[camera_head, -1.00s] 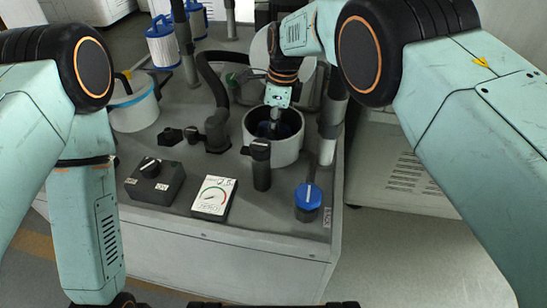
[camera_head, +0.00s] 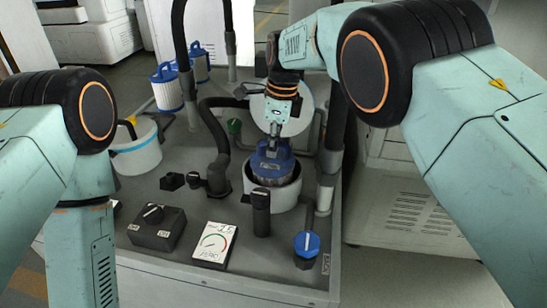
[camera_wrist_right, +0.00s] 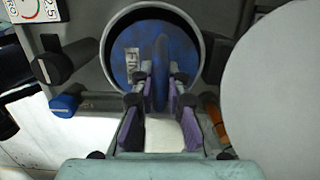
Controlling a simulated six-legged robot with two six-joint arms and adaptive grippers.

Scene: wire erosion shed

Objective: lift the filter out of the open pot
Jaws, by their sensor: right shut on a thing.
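The filter (camera_head: 271,158) has a blue top and stands partly above the rim of the open white pot (camera_head: 270,197); its lower part is hidden inside. My right gripper (camera_head: 275,137) comes down from above and is shut on the filter's raised blue fin. In the right wrist view, the fingers (camera_wrist_right: 162,80) close on both sides of the fin, and the round blue filter top (camera_wrist_right: 133,48) with part of a label shows inside the pot's rim (camera_wrist_right: 106,52). My left arm is at the left of the head view; its gripper is out of view.
A black handle post (camera_head: 261,212) stands close in front of the pot. A round pale lid (camera_head: 291,112) stands behind it. Pipes and a black hose (camera_head: 208,125) rise nearby. A gauge (camera_head: 214,245), blue knob (camera_head: 306,245) and white bucket (camera_head: 137,150) share the grey top.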

